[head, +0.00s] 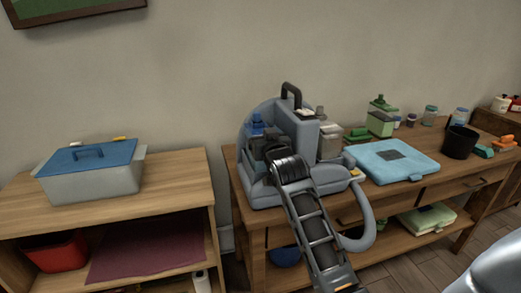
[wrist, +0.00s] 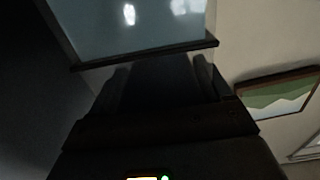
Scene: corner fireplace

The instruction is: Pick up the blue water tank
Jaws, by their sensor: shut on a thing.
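The blue water tank (head: 256,126) shows in the head view as a blue-topped part at the left side of a grey-blue cleaning machine (head: 303,134) on the wooden desk. Its lower part is partly hidden by a dark ribbed piece. In the wrist view, my gripper (wrist: 160,72) is shut on a pale blue, see-through body with a dark lower rim, which looks like the tank (wrist: 140,25). The contact is dark and hard to make out. I cannot tell from these frames whether the tank is clear of the machine.
A blue case (head: 391,160) and a black cup (head: 460,142) stand right of the machine. Green-capped bottles (head: 381,122) stand behind the case. A blue-lidded bin (head: 90,180) sits on the left shelf unit. A grey hose (head: 367,215) hangs over the desk front.

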